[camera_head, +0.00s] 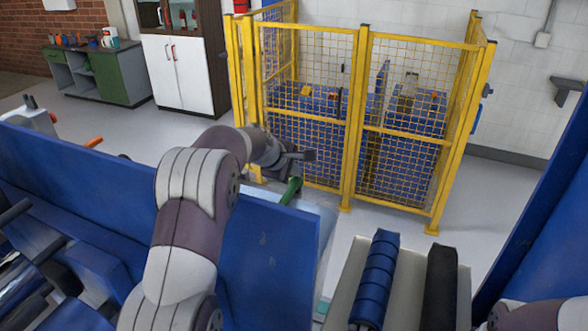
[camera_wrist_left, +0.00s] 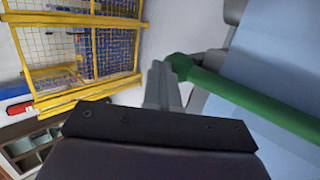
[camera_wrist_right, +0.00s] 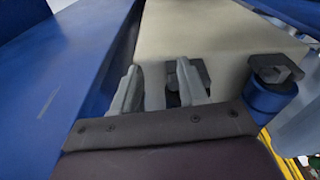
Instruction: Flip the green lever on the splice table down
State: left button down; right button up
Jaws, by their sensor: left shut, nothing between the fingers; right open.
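In the left wrist view the lever (camera_wrist_left: 250,98) runs from the lower right up to a rounded end beside my fingertips. My left gripper (camera_head: 308,155) is shut and empty, just above and beside the lever's upper end. Whether the fingers touch the lever I cannot tell. The pale splice table surface (camera_wrist_left: 285,50) fills the right of that view. My right gripper (camera_wrist_right: 160,85) is open and empty, seen in the right wrist view.
A yellow mesh cage (camera_head: 355,110) stands behind the lever. A beige stand (camera_head: 408,290) holds a blue roller (camera_head: 376,275) and a black roller (camera_head: 439,285) at the front right. Blue panels (camera_head: 265,260) flank the space. Grey floor is open at the right.

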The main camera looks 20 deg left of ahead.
pick_arm(q)
jog(key=shift+s+d+f+g, duration=0.1)
jog(key=shift+s+f+g, duration=0.1)
jog(key=shift+f, duration=0.4)
jog(key=shift+s+f+g, duration=0.1)
jog(key=shift+s+f, duration=0.1)
jog(key=shift+f, duration=0.35)
jog(key=r+p, duration=0.1)
jog(key=r, duration=0.1)
jog(key=r+p, duration=0.1)
jog(key=r, duration=0.1)
jog(key=a+r+p, duration=0.1)
jog(key=r, duration=0.1)
jog(key=shift+w, duration=0.25)
notch_tip(320, 180, up, 10)
jog(key=s+a+b, duration=0.1)
jog(key=s+b, duration=0.1)
jog(key=shift+s+a, duration=0.35)
jog(key=shift+w+f, duration=0.1)
jog(key=shift+w+f, duration=0.1)
